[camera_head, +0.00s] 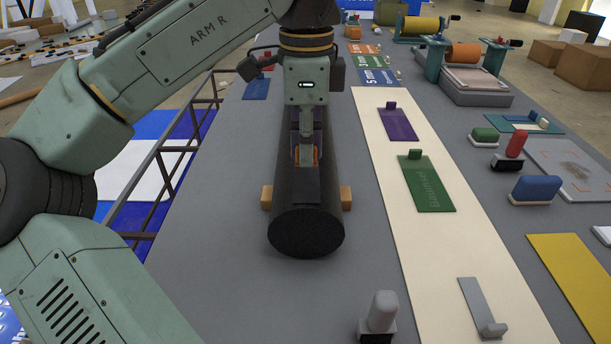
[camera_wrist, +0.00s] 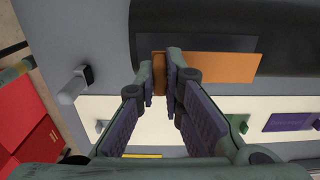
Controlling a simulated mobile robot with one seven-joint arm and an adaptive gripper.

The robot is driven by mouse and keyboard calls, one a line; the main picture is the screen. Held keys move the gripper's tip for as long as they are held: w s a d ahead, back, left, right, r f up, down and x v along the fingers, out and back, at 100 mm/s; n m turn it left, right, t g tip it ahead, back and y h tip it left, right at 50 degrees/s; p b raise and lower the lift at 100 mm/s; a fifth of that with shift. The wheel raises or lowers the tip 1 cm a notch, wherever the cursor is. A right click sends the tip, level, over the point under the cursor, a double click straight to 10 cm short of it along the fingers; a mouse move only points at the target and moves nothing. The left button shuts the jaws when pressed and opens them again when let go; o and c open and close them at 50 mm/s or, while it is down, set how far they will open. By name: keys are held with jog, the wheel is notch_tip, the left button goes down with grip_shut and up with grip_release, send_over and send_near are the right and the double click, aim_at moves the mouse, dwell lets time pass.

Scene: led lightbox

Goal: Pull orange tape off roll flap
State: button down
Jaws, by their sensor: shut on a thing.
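A thick black roll (camera_head: 306,236) lies lengthwise on the grey table, its round end towards me. It also shows as a dark band along the top of the wrist view (camera_wrist: 215,22). The orange tape (camera_wrist: 222,67) is a flat strip along the roll's side, with a darker flap strip beside it. My gripper (camera_head: 306,158) points down over the roll. In the wrist view its fingertips (camera_wrist: 160,70) are close together on the left end of the tape, with orange between them. In the head view the fingers hide most of the tape.
Wooden blocks (camera_head: 346,197) flank the roll. To its right, a cream strip (camera_head: 420,240) carries a purple plate (camera_head: 398,125), a green plate (camera_head: 427,185) and a grey plate (camera_head: 478,305). A grey-topped stamp (camera_head: 381,315) stands near the front.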

jog(key=shift+w+r, duration=0.25)
jog(key=shift+r, duration=0.55)
jog(key=shift+w+r, duration=0.2)
jog(key=shift+r, duration=0.55)
jog(key=shift+s, duration=0.15)
